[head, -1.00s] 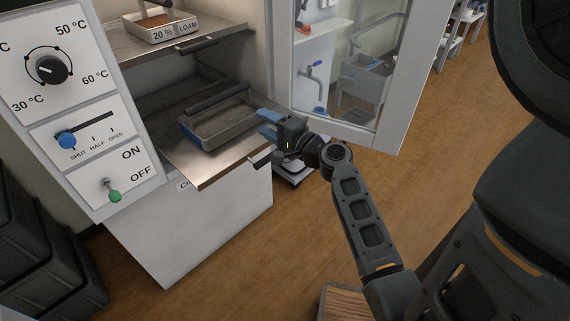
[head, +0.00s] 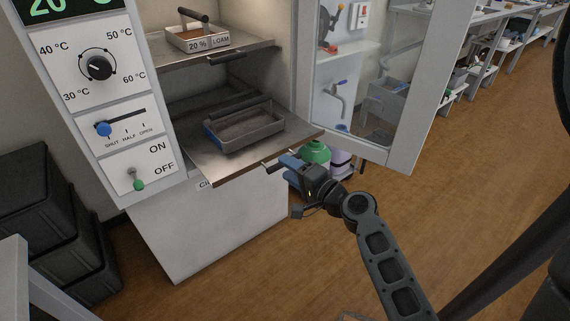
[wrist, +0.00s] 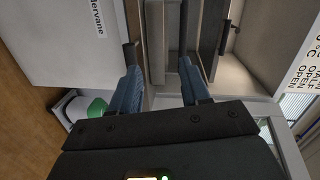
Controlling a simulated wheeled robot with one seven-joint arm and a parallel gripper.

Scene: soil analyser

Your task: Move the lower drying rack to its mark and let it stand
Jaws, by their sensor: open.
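The lower drying rack (head: 228,165) is a grey metal shelf sticking out of the open oven. A grey soil tray (head: 245,130) with a blue end and a dark handle bar lies on it. The rack's dark front handle (head: 284,161) is below its front edge. My gripper (head: 287,160) has blue fingers and is close to this handle at the rack's front. In the wrist view the open fingers (wrist: 158,75) are apart; the handle (wrist: 129,54) shows by the left fingertip. I cannot tell whether they touch. I cannot make out the rack's mark.
The upper rack (head: 250,45) holds a tray labelled 20 % LOAM (head: 198,40). The open oven door (head: 402,95) stands to the right. A green-topped container (head: 316,152) is on the floor behind my gripper. Black bins (head: 55,205) stand left. The wooden floor at right is clear.

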